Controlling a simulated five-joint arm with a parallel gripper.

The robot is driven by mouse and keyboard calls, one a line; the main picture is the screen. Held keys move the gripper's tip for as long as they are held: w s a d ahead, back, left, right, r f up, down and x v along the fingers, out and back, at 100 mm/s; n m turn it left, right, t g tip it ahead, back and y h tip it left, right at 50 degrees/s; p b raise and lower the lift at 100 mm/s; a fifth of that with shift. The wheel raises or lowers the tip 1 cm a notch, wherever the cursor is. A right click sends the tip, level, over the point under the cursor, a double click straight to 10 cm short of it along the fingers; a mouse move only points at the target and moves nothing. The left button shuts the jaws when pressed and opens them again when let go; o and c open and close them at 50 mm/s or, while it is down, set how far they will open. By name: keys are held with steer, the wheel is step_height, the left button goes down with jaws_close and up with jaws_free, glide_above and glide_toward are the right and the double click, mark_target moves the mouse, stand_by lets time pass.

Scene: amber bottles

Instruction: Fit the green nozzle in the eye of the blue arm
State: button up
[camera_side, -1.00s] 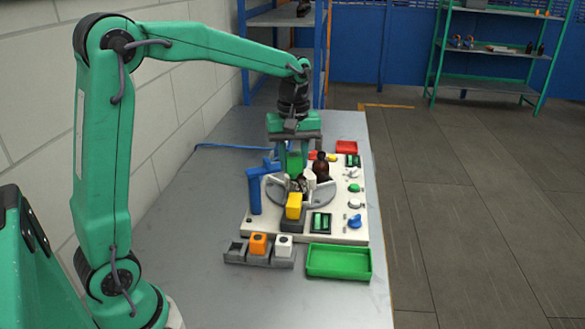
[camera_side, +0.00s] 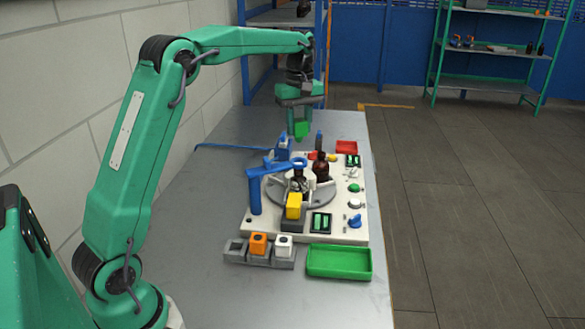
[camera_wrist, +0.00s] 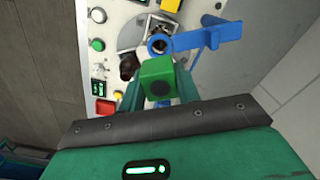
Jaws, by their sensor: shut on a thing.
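The green nozzle (camera_side: 301,130) is a block held between the fingers of my gripper (camera_side: 298,124), clear above the station. In the wrist view the nozzle (camera_wrist: 157,75) sits between the two green fingers (camera_wrist: 157,92). The blue arm (camera_side: 254,190) stands on a post at the left of the white base and reaches over the grey disc. Its ring-shaped eye shows in the wrist view (camera_wrist: 150,46), just beyond the nozzle, with the hole visible. In the side view the nozzle is above and behind the eye, apart from it.
A yellow block (camera_side: 293,206) is at the disc's front. A green tray (camera_side: 339,262), a grey holder with orange and white blocks (camera_side: 258,244), and a red tray (camera_side: 346,147) lie around the base.

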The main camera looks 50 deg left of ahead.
mark_target(299, 141)
steer(key=shift+f, duration=0.2)
steer(key=shift+f, duration=2.45)
steer(key=shift+f, duration=1.2)
stand_by(1.4)
steer(key=o, duration=1.5)
steer(key=shift+c, duration=0.2)
steer(key=shift+r, duration=0.1)
steer(key=shift+r, duration=2.9)
